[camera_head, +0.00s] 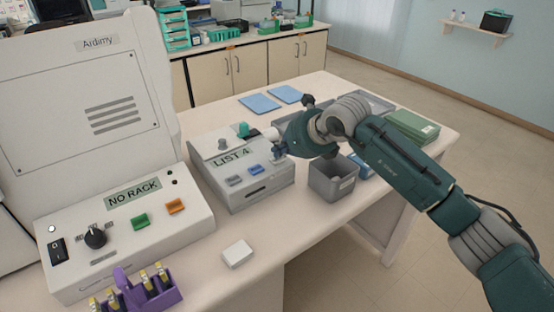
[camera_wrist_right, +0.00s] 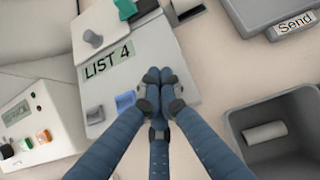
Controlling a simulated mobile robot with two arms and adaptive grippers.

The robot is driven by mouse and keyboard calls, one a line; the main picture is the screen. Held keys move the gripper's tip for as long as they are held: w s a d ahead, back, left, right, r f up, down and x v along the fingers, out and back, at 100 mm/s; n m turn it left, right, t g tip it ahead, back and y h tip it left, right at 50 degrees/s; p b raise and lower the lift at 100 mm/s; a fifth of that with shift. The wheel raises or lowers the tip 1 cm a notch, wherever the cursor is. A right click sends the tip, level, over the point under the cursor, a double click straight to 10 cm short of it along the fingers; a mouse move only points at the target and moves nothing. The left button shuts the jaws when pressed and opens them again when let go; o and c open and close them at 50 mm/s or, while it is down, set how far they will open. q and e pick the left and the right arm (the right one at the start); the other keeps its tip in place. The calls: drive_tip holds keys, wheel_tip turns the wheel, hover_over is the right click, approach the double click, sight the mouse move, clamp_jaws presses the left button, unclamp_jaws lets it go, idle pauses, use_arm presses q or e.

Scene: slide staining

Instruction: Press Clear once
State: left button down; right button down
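The small grey machine (camera_head: 241,194) shows "LIST 4" on its green display (camera_head: 231,157). A grey button (camera_head: 233,181) and a blue button (camera_head: 255,169) are below the display; I cannot read which one is Clear. In the right wrist view the blue button (camera_wrist_right: 125,101) and the grey button (camera_wrist_right: 95,115) lie left of my fingers. My right gripper (camera_head: 279,150) is at the machine's right side, its fingertips (camera_wrist_right: 159,76) drawn together with nothing between them. I cannot tell whether they touch the machine. My left gripper is out of view.
A larger white machine (camera_head: 120,250) reading "NO RACK" stands at left, with a purple rack (camera_head: 145,295) in front. A grey open bin (camera_head: 333,184) is right of the small machine, holding a white roll (camera_wrist_right: 264,133). A white block (camera_head: 238,253) lies near the front edge.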

sight(280, 159)
drive_tip(key=shift+f+b, duration=0.4)
drive_tip(key=shift+b, duration=0.1)
idle(0.3)
idle(0.4)
drive_tip(key=shift+r, duration=0.75)
drive_tip(key=shift+r, duration=0.1)
drive_tip(key=shift+r+p, duration=1.2)
drive_tip(key=shift+r, duration=1.25)
